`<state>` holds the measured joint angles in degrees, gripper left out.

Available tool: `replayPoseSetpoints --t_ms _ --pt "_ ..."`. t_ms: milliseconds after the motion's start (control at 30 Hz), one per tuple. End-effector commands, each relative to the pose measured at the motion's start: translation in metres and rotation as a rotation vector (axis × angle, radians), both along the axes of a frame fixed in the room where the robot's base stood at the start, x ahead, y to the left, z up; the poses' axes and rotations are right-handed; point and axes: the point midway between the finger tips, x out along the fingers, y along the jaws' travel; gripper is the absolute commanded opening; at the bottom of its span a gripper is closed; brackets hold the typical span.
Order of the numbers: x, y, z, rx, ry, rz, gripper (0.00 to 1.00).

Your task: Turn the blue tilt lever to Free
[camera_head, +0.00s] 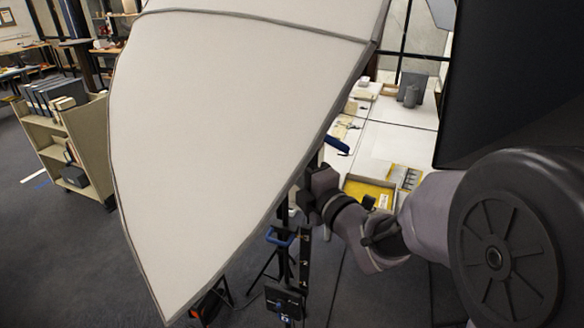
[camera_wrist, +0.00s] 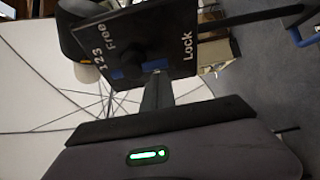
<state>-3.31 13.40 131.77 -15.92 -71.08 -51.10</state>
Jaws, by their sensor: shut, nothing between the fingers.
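In the wrist view a black label plate (camera_wrist: 150,40) carries the words "Free" at upper left and "Lock" at lower right, with "1 2 3" beside "Free". Small blue parts, likely the tilt lever (camera_wrist: 126,72), show at the plate's lower edge. In the head view my gripper (camera_head: 306,198) is beside the umbrella's right edge.
A large white umbrella (camera_head: 225,120) fills the head view's middle. Below my gripper are a blue handle (camera_head: 279,236) and a black box (camera_head: 285,303). A blue bar (camera_head: 337,145) shows above my wrist. A table (camera_head: 395,145) with papers stands behind; a book cart (camera_head: 75,140) is left.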

Motion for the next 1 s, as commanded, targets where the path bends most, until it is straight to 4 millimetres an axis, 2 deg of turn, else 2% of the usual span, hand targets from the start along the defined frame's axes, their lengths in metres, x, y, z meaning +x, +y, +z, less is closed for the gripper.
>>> replayPoseSetpoints --t_ms 667,1000 --pt "0.001 -0.004 -0.001 -0.118 -0.031 0.000 0.00" --pt "0.003 -0.012 -0.003 -0.297 -0.078 -0.001 0.00"
